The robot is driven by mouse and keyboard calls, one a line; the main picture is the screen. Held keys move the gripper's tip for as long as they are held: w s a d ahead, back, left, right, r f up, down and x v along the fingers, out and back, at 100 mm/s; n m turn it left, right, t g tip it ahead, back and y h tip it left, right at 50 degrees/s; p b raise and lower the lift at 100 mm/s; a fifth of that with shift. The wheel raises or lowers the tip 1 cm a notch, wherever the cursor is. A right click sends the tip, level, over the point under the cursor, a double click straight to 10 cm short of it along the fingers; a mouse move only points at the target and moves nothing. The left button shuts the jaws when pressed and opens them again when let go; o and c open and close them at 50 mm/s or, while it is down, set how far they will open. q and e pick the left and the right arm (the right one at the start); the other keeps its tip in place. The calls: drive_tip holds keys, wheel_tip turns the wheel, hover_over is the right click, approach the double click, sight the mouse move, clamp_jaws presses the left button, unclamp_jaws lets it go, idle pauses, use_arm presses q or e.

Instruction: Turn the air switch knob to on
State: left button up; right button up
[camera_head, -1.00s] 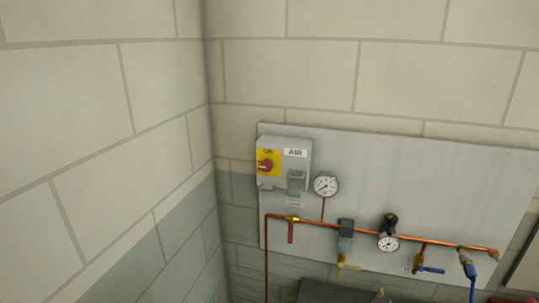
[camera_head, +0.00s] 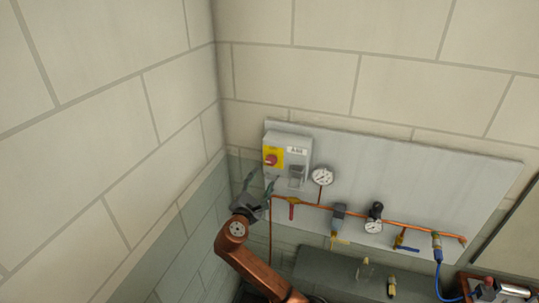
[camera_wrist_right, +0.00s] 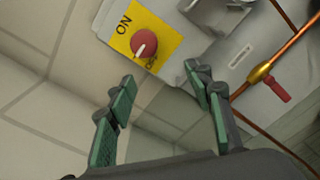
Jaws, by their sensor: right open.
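The air switch box (camera_head: 287,158) is a grey box on the wall panel, with a red knob (camera_head: 271,160) on a yellow plate. In the right wrist view the red knob (camera_wrist_right: 145,45) shows a white mark, with "ON" on one side of the yellow plate (camera_wrist_right: 148,37). My right gripper (camera_head: 261,184) is just below the box, fingers pointing up. It also shows in the right wrist view (camera_wrist_right: 166,92), open and empty, with its green-padded fingers apart and the knob beyond them, not touched. My left gripper is not in view.
A grey panel (camera_head: 420,190) carries copper pipes (camera_head: 345,217), a round gauge (camera_head: 322,177), and valves, including a red-handled one (camera_head: 291,211). A corner wall stands close on the left. A grey box (camera_head: 335,270) lies below the panel.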

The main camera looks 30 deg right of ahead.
sight(270, 163)
drive_tip(key=shift+h, duration=0.4)
drive_tip(key=w+d+r, duration=0.1)
drive_tip(key=w+d+r+p, duration=0.1)
drive_tip(key=d, duration=0.1)
drive_tip(key=w+d+r+p, duration=0.1)
drive_tip(key=d, duration=0.1)
drive_tip(key=shift+w+r, duration=0.15)
drive_tip(key=shift+w+d+p, duration=0.35)
drive_tip(key=shift+w+d, duration=0.05)
drive_tip(key=shift+w, duration=0.05)
drive_tip(key=shift+c, duration=0.4)
drive_tip(key=c, duration=1.1)
